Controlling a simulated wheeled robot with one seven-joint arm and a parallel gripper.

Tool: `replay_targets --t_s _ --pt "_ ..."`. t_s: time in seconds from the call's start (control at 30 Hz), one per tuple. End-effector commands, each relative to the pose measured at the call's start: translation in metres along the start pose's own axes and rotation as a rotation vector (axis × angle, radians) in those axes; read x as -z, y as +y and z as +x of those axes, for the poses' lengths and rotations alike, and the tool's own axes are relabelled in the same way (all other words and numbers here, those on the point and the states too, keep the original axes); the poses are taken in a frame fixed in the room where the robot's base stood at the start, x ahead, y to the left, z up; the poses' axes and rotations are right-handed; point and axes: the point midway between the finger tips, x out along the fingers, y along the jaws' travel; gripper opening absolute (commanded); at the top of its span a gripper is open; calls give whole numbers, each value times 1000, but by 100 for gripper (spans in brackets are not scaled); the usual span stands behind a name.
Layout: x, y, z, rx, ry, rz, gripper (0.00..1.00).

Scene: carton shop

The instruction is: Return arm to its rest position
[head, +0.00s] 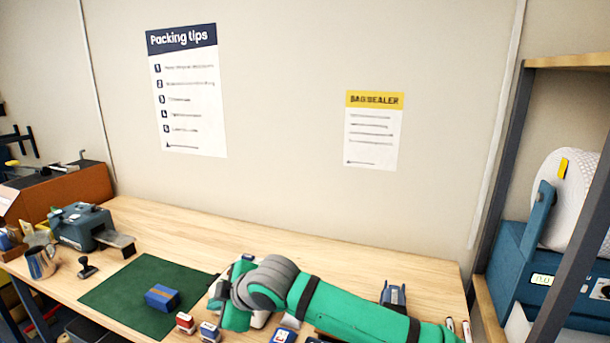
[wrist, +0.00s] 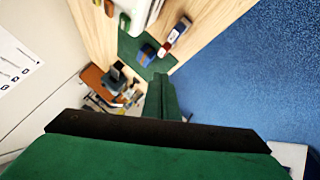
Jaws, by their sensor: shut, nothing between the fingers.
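My green arm (head: 355,308) reaches in from the lower right of the head view, low over the front of the wooden bench. Its grey joint (head: 262,284) lies right of the green mat. In the wrist view my gripper (wrist: 162,82) shows as two dark green fingers close together, shut and empty. Its tips are hard to make out in the head view. The wrist view looks along the bench, with the mat and a blue box beyond the fingers.
A blue box (head: 162,298) lies on the green mat (head: 122,292). Red (head: 185,322) and blue (head: 209,331) stamps sit close to my arm. A blue device (head: 393,295) stands behind it. A metal mug (head: 40,262) and sealer (head: 85,228) stand left. A shelf (head: 565,62) rises right.

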Motion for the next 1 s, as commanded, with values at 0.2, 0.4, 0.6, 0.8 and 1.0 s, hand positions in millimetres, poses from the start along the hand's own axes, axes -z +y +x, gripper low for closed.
replay_targets --t_s 0.2,0.4,0.6,0.8,1.0 --pt "26 -3 7 -25 96 25 0" --pt "58 -5 11 -59 213 60 0" --pt "101 -5 11 -119 394 137 0" --pt "136 -2 0 -201 592 249 0" --pt "150 1 -14 -290 756 382 0"
